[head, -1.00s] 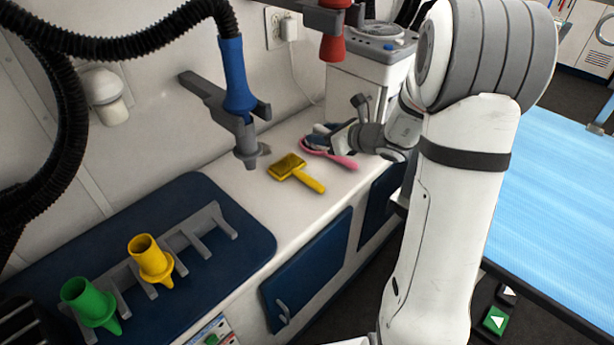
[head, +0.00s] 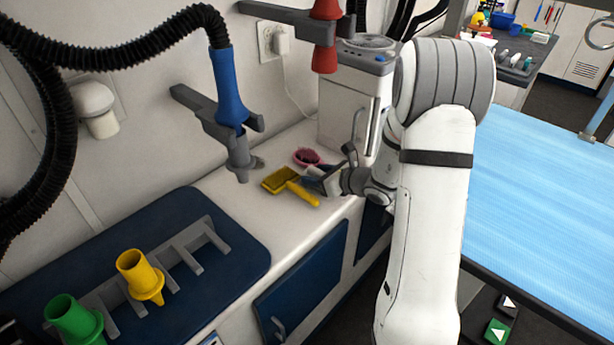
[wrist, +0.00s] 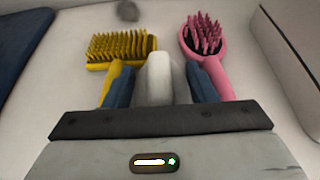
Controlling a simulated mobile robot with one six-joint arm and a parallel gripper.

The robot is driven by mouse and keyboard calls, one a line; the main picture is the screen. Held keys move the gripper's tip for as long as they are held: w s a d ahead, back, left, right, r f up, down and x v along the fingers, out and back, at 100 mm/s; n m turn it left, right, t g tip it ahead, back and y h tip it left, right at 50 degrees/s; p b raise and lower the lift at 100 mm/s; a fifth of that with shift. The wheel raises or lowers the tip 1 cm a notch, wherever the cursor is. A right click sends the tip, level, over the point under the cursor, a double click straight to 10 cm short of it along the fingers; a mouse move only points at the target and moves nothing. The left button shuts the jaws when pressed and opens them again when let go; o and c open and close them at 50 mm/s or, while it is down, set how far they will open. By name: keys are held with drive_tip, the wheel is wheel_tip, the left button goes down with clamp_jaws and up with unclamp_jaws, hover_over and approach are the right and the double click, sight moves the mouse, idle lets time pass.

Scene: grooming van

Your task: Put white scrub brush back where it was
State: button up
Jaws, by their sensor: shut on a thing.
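My gripper (wrist: 161,84) is shut on a pale, whitish piece, which looks like the white scrub brush (wrist: 159,72); it stands between the blue fingers. Its lower part is hidden by the gripper body. In the head view my gripper (head: 330,179) is low over the white counter (head: 228,188), beside the yellow slicker brush (head: 290,186). The held brush is hard to make out there. I cannot tell whether it touches the counter.
The yellow brush (wrist: 118,48) lies left of the held piece and a pink pin brush (wrist: 206,45) lies right. A white cabinet unit (head: 348,110) stands behind. A blue nozzle (head: 229,88) hangs above the counter. A blue mat (head: 215,260) with a grey rack lies at left.

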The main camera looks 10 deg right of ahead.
drive_tip(key=o, duration=1.1)
drive_tip(key=shift+f, duration=0.1)
